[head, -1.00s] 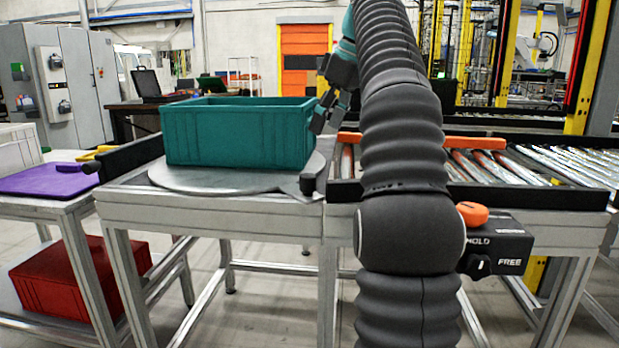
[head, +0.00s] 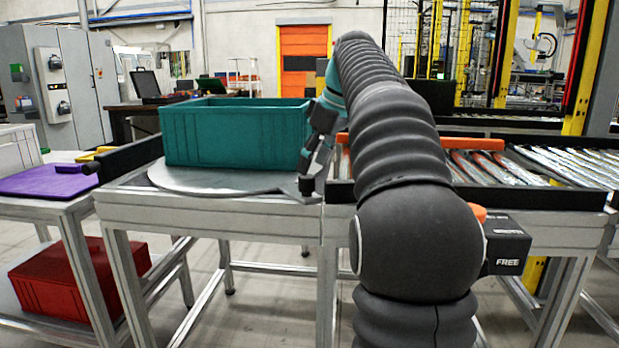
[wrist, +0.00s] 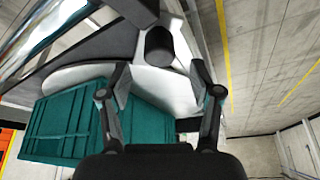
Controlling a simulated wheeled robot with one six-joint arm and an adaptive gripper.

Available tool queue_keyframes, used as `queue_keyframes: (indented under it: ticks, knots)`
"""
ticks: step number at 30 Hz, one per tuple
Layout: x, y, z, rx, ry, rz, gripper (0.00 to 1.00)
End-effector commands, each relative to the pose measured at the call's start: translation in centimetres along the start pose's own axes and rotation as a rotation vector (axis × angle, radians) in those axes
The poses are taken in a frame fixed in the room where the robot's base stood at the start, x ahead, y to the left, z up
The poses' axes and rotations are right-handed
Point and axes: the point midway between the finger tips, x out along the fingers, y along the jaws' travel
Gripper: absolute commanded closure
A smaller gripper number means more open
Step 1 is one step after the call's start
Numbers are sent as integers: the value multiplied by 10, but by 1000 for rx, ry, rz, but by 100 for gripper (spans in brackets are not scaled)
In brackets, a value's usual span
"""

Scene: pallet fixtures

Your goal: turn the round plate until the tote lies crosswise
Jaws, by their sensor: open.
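The teal tote (head: 235,135) sits on the round grey plate (head: 215,182), its long side running left to right in the head view. The tote (wrist: 62,130) and the pale plate (wrist: 170,92) also show in the wrist view. A black upright peg (wrist: 160,46) stands on an arm at the plate's edge, at the front right in the head view. My gripper (head: 312,170) is beside the tote's right end, low by the peg. In the wrist view my gripper (wrist: 161,75) is open, with the peg between and just beyond its fingertips; contact cannot be told.
A roller conveyor (head: 480,170) adjoins the plate's table on the right. A black box marked FREE (head: 508,248) hangs at its front, partly hidden by my arm. A black bar (head: 130,155) lies left of the plate. A red tote (head: 75,280) stands on a lower shelf.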

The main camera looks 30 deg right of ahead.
Motion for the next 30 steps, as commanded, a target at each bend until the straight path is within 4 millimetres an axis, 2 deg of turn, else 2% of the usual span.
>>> queue_keyframes:
  ticks: [3,9,21,23,29,30]
  knots:
    - [19,-1,0,-1,-1,-1,36]
    - [40,-1,0,-2,-1,-1,36]
    - [47,-1,0,-1,0,0,36]
    - [47,-1,0,-1,0,0,49]
    - [47,-1,0,-1,-1,0,99]
    - [47,-1,0,-1,-1,-1,100]
